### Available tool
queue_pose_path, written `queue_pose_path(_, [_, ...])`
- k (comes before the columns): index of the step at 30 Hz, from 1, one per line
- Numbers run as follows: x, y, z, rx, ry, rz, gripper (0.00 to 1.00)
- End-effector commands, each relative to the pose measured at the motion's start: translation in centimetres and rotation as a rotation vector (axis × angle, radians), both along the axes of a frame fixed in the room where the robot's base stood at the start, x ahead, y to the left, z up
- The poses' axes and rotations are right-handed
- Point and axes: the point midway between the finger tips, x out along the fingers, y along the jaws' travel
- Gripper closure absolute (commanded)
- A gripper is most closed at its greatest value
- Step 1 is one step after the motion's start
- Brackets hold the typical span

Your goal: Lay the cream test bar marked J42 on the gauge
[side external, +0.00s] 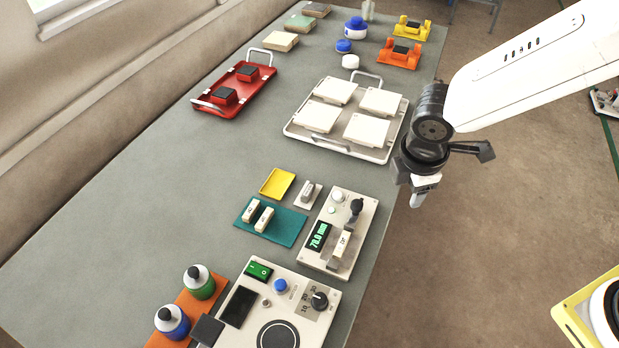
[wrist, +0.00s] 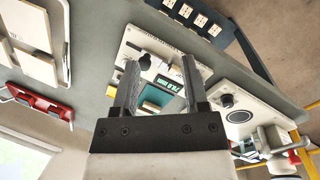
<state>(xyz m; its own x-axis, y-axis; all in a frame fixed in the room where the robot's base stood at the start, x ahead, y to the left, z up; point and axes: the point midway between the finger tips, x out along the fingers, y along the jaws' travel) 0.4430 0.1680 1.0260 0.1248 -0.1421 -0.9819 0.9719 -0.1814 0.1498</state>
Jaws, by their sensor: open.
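The gauge (side external: 326,262) is a cream box with a green-lit display, a black knob and a cream bar (side external: 343,243) lying across its lower part. It also shows beyond my fingers in the wrist view (wrist: 133,45). Two more cream bars (side external: 251,211) (side external: 264,219) lie on a teal mat (side external: 287,232) left of the gauge. Another small block (side external: 308,192) sits on a pale pad. The markings are too small to read, so I cannot tell which bar is J42. My gripper (side external: 418,199) is open and empty, raised to the right of the gauge; its spread fingers show in the wrist view (wrist: 161,65).
A cream control box (side external: 318,322) with knobs stands in front of the gauge, beside two bottles (side external: 199,282) (side external: 173,321). A yellow pad (side external: 278,183) lies behind the mat. A white tray (side external: 292,129) of tiles and a red tray (side external: 208,106) stand farther back. The table's left middle is clear.

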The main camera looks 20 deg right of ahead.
Motion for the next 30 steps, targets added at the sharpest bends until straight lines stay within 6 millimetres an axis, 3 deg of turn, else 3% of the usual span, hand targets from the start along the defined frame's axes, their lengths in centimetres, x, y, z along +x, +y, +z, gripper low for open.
queue_pose_path(1, [-0.1, -2.0, 0.2, 0.035, -0.011, -0.120, 0.43])
queue_pose_path(6, [-1.0, -7.4, 0.5, 0.148, -0.055, -0.510, 0.43])
queue_pose_path(15, [-3.9, -14.7, 0.7, 0.311, -0.149, -1.131, 0.43])
queue_pose_path(21, [-5.0, -16.6, 0.7, 0.359, -0.183, -1.322, 0.43])
queue_pose_path(30, [-5.2, -16.8, 0.7, 0.365, -0.187, -1.346, 0.43])
